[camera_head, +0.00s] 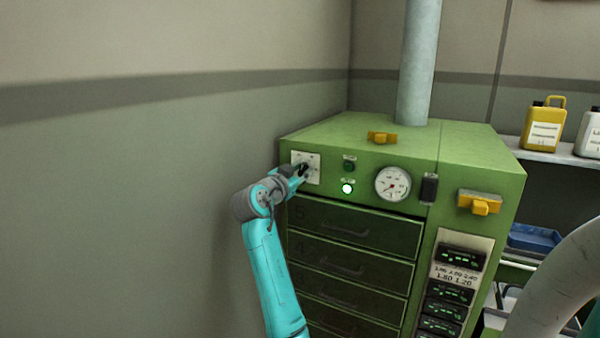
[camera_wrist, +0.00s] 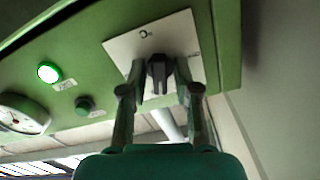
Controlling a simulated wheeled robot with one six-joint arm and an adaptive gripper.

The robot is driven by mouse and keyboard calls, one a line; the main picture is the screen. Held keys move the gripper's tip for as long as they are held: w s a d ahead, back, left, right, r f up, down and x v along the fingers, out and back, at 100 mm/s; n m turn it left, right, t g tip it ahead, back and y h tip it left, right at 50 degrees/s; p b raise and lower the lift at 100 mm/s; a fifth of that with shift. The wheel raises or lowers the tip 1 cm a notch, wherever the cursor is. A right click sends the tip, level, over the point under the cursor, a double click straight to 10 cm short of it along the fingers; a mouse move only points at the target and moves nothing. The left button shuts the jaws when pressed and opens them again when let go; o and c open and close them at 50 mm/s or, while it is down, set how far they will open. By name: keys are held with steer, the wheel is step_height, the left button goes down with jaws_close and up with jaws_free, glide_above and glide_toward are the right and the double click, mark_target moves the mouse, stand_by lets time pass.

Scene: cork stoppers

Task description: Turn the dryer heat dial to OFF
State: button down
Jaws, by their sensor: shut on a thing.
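The green dryer (camera_head: 372,142) stands in the corner. The heat dial's white plate (camera_head: 313,162) is at the upper left of its front. My gripper (camera_head: 300,171) reaches the plate from the left and covers most of the dial in the head view. In the wrist view, the dark dial knob (camera_wrist: 159,72) sits between the two fingers of my gripper (camera_wrist: 160,85), which are shut on it. The plate (camera_wrist: 186,38) shows tilted behind the knob. A small mark shows near its top edge; I cannot read which setting the knob points to.
A lit green lamp (camera_head: 347,188), a dark button (camera_head: 349,166) and a round gauge (camera_head: 392,184) are right of the dial. Several drawers (camera_head: 356,230) lie below. The wall (camera_head: 200,180) is close on the left. A pipe (camera_head: 418,65) rises from the dryer top.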

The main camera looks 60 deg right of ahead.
steer(key=n, duration=2.1)
steer(key=shift+n, duration=0.3)
stand_by(0.4)
steer(key=c, duration=1.2)
jaws_free()
steer(key=shift+o, duration=0.2)
steer(key=shift+a, duration=0.1)
